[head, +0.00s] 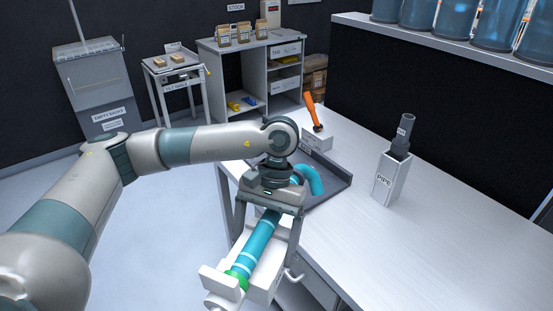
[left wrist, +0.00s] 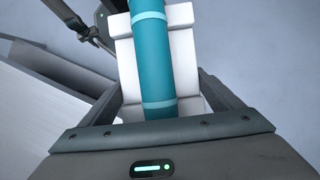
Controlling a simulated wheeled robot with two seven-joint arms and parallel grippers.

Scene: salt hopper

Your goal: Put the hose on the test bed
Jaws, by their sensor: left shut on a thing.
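The hose (head: 258,238) is a straight teal tube with pale bands and a green end. It slants down in front of the bench's front-left edge. My left gripper (head: 243,272) is shut on it, with white blocks on either side of the tube. In the left wrist view the hose (left wrist: 152,50) runs between the dark fingers, over the floor. A curved teal piece (head: 316,181) shows behind the gripper at the tray; I cannot tell whether it joins the hose. My right gripper is not clearly seen.
A dark tray (head: 335,188) lies on the white bench (head: 430,240). Behind it stands an orange-handled tool (head: 312,108) on a white block. A white PIPE holder (head: 388,182) holds a grey pipe. A small table (head: 176,72) and shelves stand behind. The bench's right front is clear.

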